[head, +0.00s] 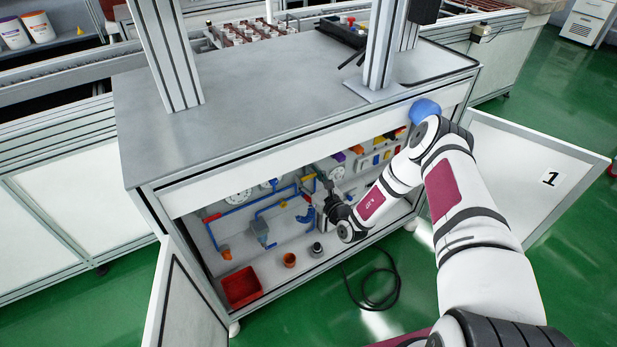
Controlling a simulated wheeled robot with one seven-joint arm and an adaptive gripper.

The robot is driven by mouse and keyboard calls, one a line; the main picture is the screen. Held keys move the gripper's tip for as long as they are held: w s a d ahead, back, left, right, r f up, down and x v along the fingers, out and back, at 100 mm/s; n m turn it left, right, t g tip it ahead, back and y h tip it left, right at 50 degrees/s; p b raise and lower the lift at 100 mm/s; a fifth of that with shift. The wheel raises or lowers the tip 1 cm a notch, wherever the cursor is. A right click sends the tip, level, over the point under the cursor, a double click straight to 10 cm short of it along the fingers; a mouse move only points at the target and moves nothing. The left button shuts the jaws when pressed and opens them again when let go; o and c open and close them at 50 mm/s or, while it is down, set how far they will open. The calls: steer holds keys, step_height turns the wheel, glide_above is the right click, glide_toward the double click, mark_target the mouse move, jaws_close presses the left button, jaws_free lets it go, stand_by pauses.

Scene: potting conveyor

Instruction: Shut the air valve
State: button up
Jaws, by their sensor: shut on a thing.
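My gripper (324,188) reaches into the open cabinet under the workbench, at the right end of the blue pipe run (268,202). It is dark and small here, and its fingers are shut on a part of the air valve (308,185). A yellow piece shows at the pipe end beside the fingers. The fingers and my wrist hide much of the valve, so I cannot tell the angle of its handle.
The cabinet doors stand open, left (190,305) and right (535,170). Inside are a red bin (241,287), an orange cup (289,260), a dark-topped small item (317,249) and coloured parts on the back panel. A black hose (378,290) lies on the green floor.

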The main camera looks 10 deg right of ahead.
steer(key=o, duration=1.2)
steer(key=shift+c, duration=0.2)
steer(key=v, duration=1.2)
